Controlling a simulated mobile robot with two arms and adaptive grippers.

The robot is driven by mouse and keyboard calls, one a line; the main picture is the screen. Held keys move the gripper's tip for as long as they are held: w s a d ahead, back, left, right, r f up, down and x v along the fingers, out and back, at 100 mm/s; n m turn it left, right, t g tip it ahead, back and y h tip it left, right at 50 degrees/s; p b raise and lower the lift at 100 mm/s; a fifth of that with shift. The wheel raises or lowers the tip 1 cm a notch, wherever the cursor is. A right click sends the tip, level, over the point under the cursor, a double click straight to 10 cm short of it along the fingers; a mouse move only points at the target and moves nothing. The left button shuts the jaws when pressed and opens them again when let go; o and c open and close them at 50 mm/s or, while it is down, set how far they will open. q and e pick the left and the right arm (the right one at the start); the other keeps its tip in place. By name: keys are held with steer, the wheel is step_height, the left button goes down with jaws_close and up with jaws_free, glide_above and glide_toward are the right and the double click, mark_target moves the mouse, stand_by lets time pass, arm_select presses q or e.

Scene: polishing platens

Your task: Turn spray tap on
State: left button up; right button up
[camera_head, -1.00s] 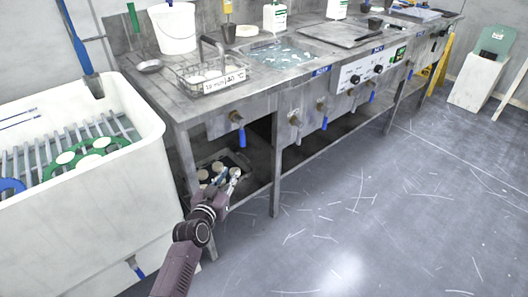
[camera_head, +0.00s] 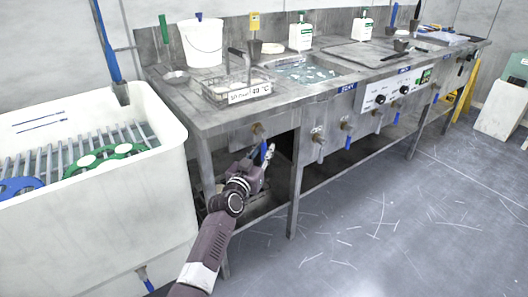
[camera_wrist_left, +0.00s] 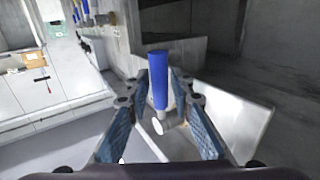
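A brass tap (camera_head: 258,130) with a blue lever handle (camera_head: 264,150) sits on the front of the steel bench, at its left end. My left gripper (camera_head: 267,155) is at this handle, below the bench's front panel. In the left wrist view, the blue handle (camera_wrist_left: 158,80) points up between the two spread fingers of the left gripper (camera_wrist_left: 161,100), with visible gaps on both sides. Another blue-handled tap (camera_head: 347,136) and a tap with a pale handle (camera_head: 318,142) are farther right. I cannot read which tap is the spray one. My right gripper is not in view.
A white tub (camera_head: 100,215) with green and blue discs stands left of the bench. The bench (camera_head: 215,118) carries a wire basket (camera_head: 228,92), a white bucket (camera_head: 202,45) and bottles. A bench leg (camera_head: 295,190) stands right of my left arm.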

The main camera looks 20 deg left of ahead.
arm_select(q)
steer(key=shift+c, duration=0.6)
jaws_close()
steer(key=shift+f, duration=0.1)
